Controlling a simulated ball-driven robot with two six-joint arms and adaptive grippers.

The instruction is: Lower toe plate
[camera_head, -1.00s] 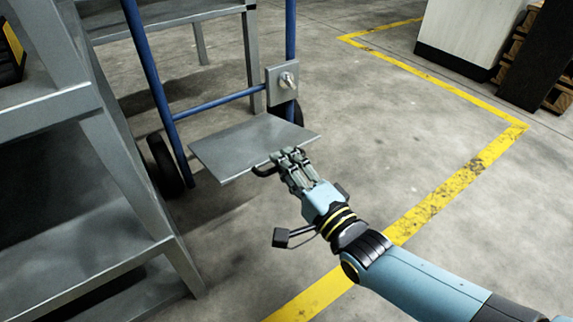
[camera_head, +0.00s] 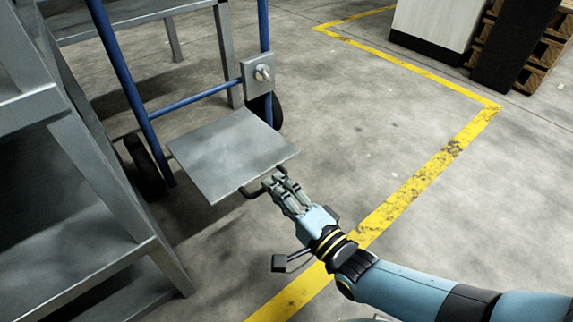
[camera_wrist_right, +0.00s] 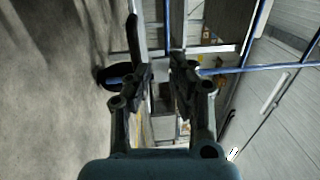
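The toe plate (camera_head: 225,155) is a flat grey metal sheet at the foot of a blue-framed hand truck (camera_head: 190,101). It stands out from the frame, its near edge toward my right arm. A dark handle (camera_head: 252,192) shows at that near edge. My right gripper (camera_head: 272,183) is at this edge, beside the handle, and its fingertips seem to touch it. In the right wrist view my right gripper (camera_wrist_right: 162,72) has its two fingers apart, with a narrow gap. Whether they clamp the plate's edge is unclear. My left gripper is out of view.
A grey metal shelf rack (camera_head: 95,165) stands close on the left. A black wheel (camera_head: 144,165) of the truck is beside it. Yellow floor lines (camera_head: 425,178) cross the open concrete on the right. A pale cabinet (camera_head: 432,25) and wooden pallets (camera_head: 545,50) stand at the back right.

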